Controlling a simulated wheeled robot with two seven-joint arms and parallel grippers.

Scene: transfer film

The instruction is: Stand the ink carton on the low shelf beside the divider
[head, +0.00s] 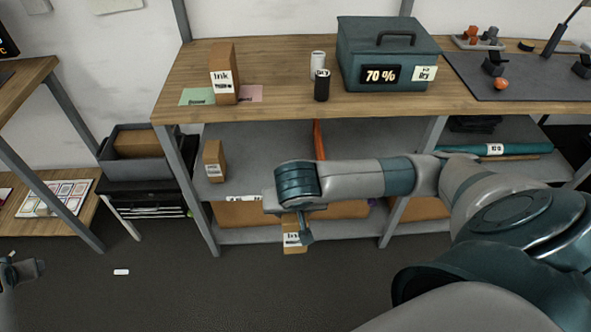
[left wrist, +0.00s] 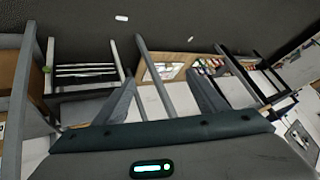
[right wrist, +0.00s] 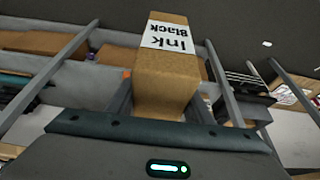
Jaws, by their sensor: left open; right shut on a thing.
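My right gripper (head: 298,222) is shut on a brown ink carton (head: 293,245) with a white "Ink" label, held roughly upright in front of the shelving. The right wrist view shows this carton (right wrist: 168,80) between the fingers, its label reading "Ink Black". The grey shelf (head: 262,150) under the wooden top carries a thin orange upright divider (head: 318,140); my right arm hides its lower part. Another labelled carton (head: 214,162) stands on that shelf, left of the divider. My left gripper (left wrist: 160,98) is open and empty, low at the far left of the head view.
The wooden top holds a taller ink carton (head: 223,74), two small cylinders (head: 320,80) and a teal box (head: 388,52). Brown boxes (head: 238,214) lie on the bottom shelf. Shelf legs (head: 185,190) stand at the front. The grey shelf is clear between the standing carton and the divider.

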